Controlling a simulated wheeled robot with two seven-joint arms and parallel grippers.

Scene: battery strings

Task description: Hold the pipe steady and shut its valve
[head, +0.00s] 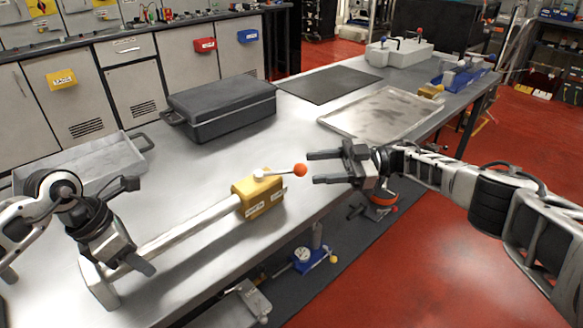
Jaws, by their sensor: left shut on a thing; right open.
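A pale straight pipe (190,226) lies across the near part of the metal table, with an upright end plate (99,285) at its left end. A yellow valve block (257,198) with small labels sits at its right end. A thin lever with an orange-red knob (300,170) sticks out to the right from the top of the valve. My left gripper (138,266) is shut on the pipe near its left end; its fingers partly hide the pipe there. My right gripper (316,168) is open, its fingers pointing left around the knob's height, close to the knob; contact cannot be told.
A black case (222,108) and a grey tray (85,165) stand behind the pipe. A shallow metal tray (383,115) and a dark mat (329,84) lie further right. The table's front edge runs close to the valve. The table between case and valve is clear.

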